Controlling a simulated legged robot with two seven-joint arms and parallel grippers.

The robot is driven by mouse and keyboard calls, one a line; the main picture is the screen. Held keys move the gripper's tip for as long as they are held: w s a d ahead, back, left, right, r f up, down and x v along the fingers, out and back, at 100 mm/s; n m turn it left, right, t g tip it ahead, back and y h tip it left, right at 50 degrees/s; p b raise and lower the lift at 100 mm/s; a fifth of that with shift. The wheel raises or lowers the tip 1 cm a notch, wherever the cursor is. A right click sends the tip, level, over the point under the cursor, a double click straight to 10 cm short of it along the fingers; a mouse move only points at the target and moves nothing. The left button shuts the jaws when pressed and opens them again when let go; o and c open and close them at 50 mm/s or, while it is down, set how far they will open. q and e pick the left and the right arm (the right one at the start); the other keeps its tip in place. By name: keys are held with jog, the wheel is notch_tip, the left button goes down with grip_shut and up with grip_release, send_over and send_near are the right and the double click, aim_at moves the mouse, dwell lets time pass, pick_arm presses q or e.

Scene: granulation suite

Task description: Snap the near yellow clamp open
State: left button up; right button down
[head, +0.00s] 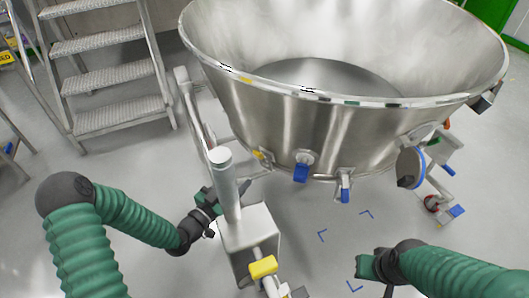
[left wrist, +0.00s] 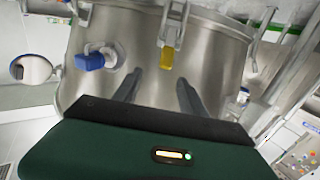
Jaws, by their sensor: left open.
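A yellow clamp (head: 258,154) sits on the lower wall of the large steel bowl (head: 345,101), at its left side. In the left wrist view a yellow clamp tab (left wrist: 167,58) hangs from a metal latch, ahead of my fingers. My left gripper (head: 238,187) is open, empty and apart from the clamp; a steel post (head: 226,185) partly hides it in the head view. The left wrist view shows its two fingers (left wrist: 161,85) apart below the tab. My right gripper (head: 370,267) is at lower right; its finger opening is unclear.
A blue clamp (head: 301,172) and another blue one (head: 345,188) are farther right along the bowl. A yellow block (head: 263,267) is on the steel stand in front. Metal steps (head: 110,75) stand at upper left. Floor with blue corner marks is clear at centre right.

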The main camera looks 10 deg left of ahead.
aim_at(257, 154)
pick_arm(q)
jog(key=b+x, duration=0.1)
jog(key=x, duration=0.3)
jog(key=b+x, duration=0.1)
jog(key=x, duration=0.3)
jog(key=a+b+x, duration=0.1)
jog(key=b+x, duration=0.1)
jog(key=x, duration=0.3)
jog(key=shift+w+f, duration=0.25)
jog(key=shift+w, duration=0.1)
jog(key=shift+a, duration=0.25)
jog(key=shift+c, duration=1.6)
jog(key=shift+d, duration=0.1)
jog(key=c, duration=0.7)
grip_shut()
pick_arm(e)
jog(key=f, duration=0.2)
jog(key=a+f, duration=0.1)
jog(key=f, duration=0.1)
jog(key=shift+a+f, duration=0.1)
jog(key=shift+f, duration=0.05)
